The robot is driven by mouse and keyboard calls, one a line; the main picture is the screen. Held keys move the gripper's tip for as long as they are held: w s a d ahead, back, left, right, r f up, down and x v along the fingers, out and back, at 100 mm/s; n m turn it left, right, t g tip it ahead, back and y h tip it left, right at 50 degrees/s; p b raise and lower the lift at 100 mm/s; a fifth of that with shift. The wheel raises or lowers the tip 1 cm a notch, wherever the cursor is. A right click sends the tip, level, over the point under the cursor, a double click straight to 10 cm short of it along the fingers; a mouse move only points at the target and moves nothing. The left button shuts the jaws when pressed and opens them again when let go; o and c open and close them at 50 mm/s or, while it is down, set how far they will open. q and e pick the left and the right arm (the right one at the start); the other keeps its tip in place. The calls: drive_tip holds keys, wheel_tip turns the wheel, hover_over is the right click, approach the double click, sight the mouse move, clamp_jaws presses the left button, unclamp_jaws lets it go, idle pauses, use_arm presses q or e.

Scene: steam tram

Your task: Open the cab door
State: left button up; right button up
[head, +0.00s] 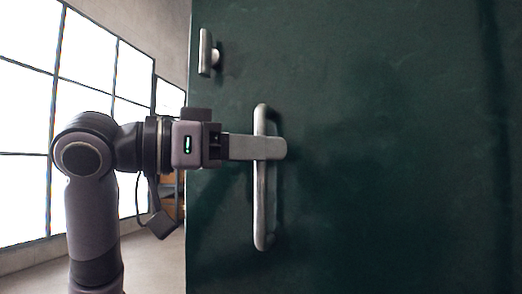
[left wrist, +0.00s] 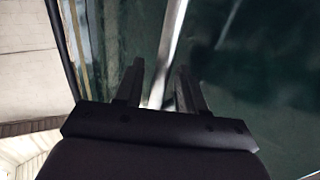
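The cab door (head: 390,150) is a dark green panel filling most of the head view. A silver vertical bar handle (head: 260,210) is fixed on it near its left edge. My left gripper (head: 268,147) comes in from the left, and its fingers reach across the upper half of the handle. In the left wrist view the handle (left wrist: 171,40) runs between the two spread fingers (left wrist: 160,68), with a gap visible beside it. The gripper looks open around the bar. Whether either finger touches it is hard to tell. My right gripper is out of view.
A small silver latch (head: 206,53) sits above the handle near the door's left edge. Left of the door are a bright paned window (head: 85,50) and open floor (head: 150,265). The door face right of the handle is bare.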

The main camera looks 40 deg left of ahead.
use_arm(q)
drive_tip(key=b+v, duration=0.1)
drive_tip(key=v, duration=0.5)
drive_tip(key=shift+s, duration=0.25)
idle(0.3)
